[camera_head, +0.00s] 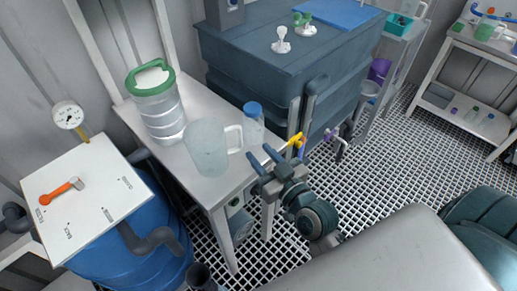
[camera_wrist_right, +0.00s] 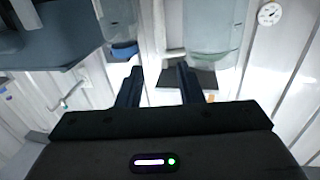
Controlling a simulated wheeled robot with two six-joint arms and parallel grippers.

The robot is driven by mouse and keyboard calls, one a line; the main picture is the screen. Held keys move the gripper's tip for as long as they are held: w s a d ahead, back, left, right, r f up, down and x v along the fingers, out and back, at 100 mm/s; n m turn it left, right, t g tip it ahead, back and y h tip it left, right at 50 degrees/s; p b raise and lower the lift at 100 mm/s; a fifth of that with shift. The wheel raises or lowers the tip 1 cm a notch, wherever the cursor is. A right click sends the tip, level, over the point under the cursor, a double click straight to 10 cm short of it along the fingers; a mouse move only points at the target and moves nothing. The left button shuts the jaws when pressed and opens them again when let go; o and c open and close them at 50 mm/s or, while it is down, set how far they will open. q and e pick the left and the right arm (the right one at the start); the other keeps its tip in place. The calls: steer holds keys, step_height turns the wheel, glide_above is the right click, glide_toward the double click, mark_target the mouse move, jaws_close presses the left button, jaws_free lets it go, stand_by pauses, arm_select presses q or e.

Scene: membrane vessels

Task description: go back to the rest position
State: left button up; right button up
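My right gripper (camera_head: 261,157) is in front of the small table's right side, near the clear pitcher and the blue-capped bottle. Its two dark fingers are apart with nothing between them; the right wrist view also shows this gap (camera_wrist_right: 160,71). The pitcher (camera_head: 206,148) stands upright on the table, its handle toward the gripper. The blue-capped bottle (camera_head: 253,125) stands just behind the handle. In the right wrist view the pitcher (camera_wrist_right: 210,32) and the bottle's blue cap (camera_wrist_right: 124,51) appear beyond the fingertips. My left gripper is not in view.
The small white table (camera_head: 197,91) also carries a green-lidded clear jar (camera_head: 158,112). A large blue-grey tank (camera_head: 285,72) stands behind, with a yellow-handled valve (camera_head: 296,140) near my right arm. A blue barrel (camera_head: 150,255) is at left. Grated floor (camera_head: 400,165) lies open to the right.

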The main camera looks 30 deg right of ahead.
steer(key=s+d+f+n+g, duration=0.1)
steer(key=s+f+g, duration=0.65)
steer(key=f, duration=0.35)
steer(key=s+d+f+m+g+h, duration=0.1)
steer(key=s+d+f+g+h, duration=0.15)
steer(key=s, duration=0.25)
steer(key=s+d+f+m+g+h, duration=0.1)
steer(key=s+d+f+g, duration=0.2)
steer(key=s+d+g, duration=0.15)
step_height(320, 180, down, 24)
steer(key=d+g, duration=0.1)
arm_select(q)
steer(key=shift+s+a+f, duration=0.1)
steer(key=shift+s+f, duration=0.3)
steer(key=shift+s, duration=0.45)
arm_select(e)
steer(key=s+f, duration=0.5)
steer(key=f, duration=0.5)
steer(key=s+d+f+g, duration=0.1)
steer(key=s+f, duration=0.5)
steer(key=f, duration=0.4)
steer(key=shift+s+d, duration=0.2)
